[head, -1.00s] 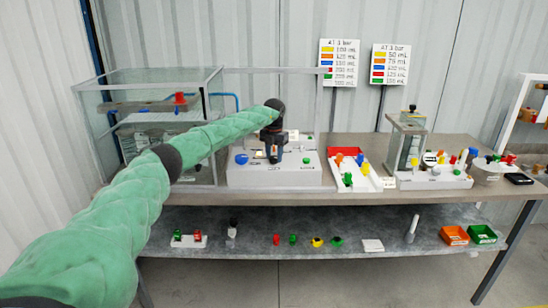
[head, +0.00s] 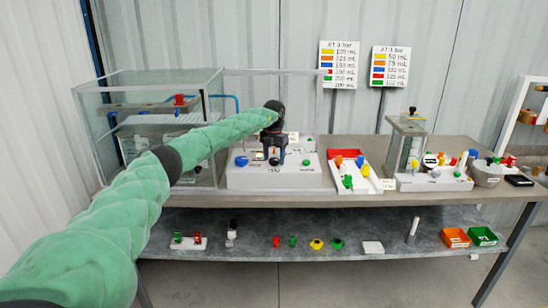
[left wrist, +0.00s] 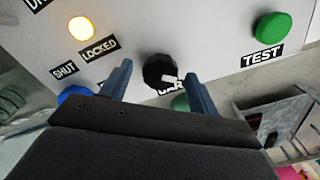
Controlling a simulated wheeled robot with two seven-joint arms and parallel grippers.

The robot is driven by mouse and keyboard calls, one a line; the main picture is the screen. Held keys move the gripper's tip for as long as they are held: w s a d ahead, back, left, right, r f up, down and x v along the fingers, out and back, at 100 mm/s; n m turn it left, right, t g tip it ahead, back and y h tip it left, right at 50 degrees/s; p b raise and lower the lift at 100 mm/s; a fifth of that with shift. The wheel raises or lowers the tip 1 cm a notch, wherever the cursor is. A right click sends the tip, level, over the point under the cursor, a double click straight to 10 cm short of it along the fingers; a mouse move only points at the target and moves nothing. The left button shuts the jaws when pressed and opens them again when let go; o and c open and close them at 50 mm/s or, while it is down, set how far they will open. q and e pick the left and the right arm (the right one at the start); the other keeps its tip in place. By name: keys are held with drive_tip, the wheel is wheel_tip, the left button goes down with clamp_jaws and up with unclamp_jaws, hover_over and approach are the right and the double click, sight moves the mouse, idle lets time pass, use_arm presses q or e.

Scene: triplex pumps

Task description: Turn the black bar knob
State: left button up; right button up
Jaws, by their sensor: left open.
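The black bar knob (left wrist: 160,72) is a dark round knob with a white mark, on the face of the white box (head: 243,178). In the left wrist view it lies between and just ahead of the two fingertips, with a gap on each side. My left gripper (left wrist: 157,80) is open and points at the box; in the head view (head: 275,154) it hangs over the middle of the box. The label below the knob is partly hidden by the gripper. My right gripper is not in view.
A lit amber lamp (left wrist: 82,28) and a green TEST button (left wrist: 272,26) are on the same panel. A blue button (head: 241,161) is left of the gripper. A white tray with colored parts (head: 367,185) stands to the right. A glass tank (head: 150,90) is at left.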

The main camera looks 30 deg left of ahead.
sight(274, 159)
use_arm(q)
drive_tip(key=shift+r, duration=0.15)
wheel_tip(274, 159, up, 3)
drive_tip(key=shift+r+b, duration=0.2)
drive_tip(key=shift+b, duration=0.45)
wheel_tip(274, 159, up, 3)
drive_tip(key=shift+r+b, duration=0.1)
drive_tip(key=shift+b, duration=0.25)
drive_tip(key=shift+r, duration=0.45)
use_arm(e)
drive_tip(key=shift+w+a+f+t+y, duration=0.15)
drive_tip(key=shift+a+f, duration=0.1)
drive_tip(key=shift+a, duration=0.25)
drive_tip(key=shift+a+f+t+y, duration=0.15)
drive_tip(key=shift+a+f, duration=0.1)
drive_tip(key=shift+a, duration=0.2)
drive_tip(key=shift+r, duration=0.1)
